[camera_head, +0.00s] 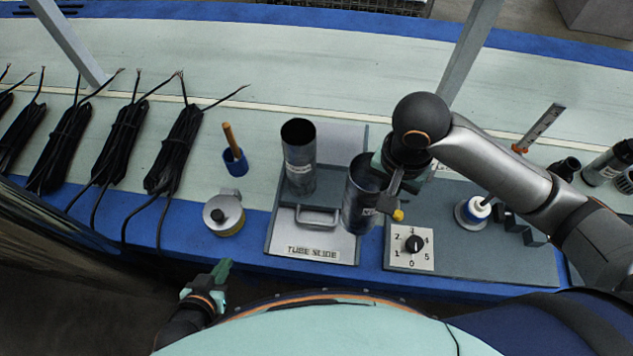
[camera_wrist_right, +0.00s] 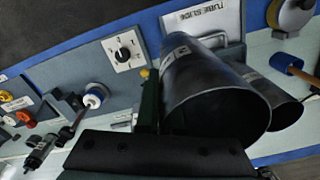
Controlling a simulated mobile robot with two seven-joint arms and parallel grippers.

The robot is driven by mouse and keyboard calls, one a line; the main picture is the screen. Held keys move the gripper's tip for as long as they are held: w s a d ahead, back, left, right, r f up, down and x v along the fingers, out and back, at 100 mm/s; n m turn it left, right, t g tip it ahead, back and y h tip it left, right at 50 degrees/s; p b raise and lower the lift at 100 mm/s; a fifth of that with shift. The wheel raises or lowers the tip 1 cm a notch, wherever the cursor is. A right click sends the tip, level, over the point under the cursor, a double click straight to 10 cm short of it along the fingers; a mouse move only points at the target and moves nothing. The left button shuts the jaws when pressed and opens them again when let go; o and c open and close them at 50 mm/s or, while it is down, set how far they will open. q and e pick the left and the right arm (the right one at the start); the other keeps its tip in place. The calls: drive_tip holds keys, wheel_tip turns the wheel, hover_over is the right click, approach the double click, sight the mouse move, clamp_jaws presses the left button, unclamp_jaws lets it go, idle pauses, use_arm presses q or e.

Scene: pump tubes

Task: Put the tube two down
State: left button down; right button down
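The tube two (camera_head: 357,205) is a dark metal cylinder with a pale label, upright at the right edge of the tube slide (camera_head: 285,240). My right gripper (camera_head: 384,178) is at its upper right rim and appears shut on its wall. In the right wrist view the tube (camera_wrist_right: 205,85) fills the middle, mouth towards the camera. Whether the tube's base touches anything is unclear. My left gripper (camera_head: 221,272) is low, away from the tubes; its finger gap is unclear.
Another tube (camera_head: 299,158) stands on the slide behind the handle (camera_head: 317,217). A dial panel (camera_head: 411,247) is right of tube two. A yellow-based round part (camera_head: 224,214) and a blue cup (camera_head: 235,162) stand left. Black cable bundles (camera_head: 120,140) lie farther left.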

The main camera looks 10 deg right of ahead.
drive_tip(key=w+f+b, duration=0.3)
drive_tip(key=w+f, duration=0.9)
drive_tip(key=w, duration=0.2)
drive_tip(key=shift+a+f, duration=0.35)
drive_tip(key=shift+f, duration=0.15)
drive_tip(key=c, duration=1.4)
unclamp_jaws()
drive_tip(key=shift+s+f, duration=0.1)
drive_tip(key=o, duration=0.3)
drive_tip(key=shift+o, duration=0.2)
wheel_tip(320, 180, up, 12)
drive_tip(key=p, duration=0.1)
drive_tip(key=shift+r, duration=0.2)
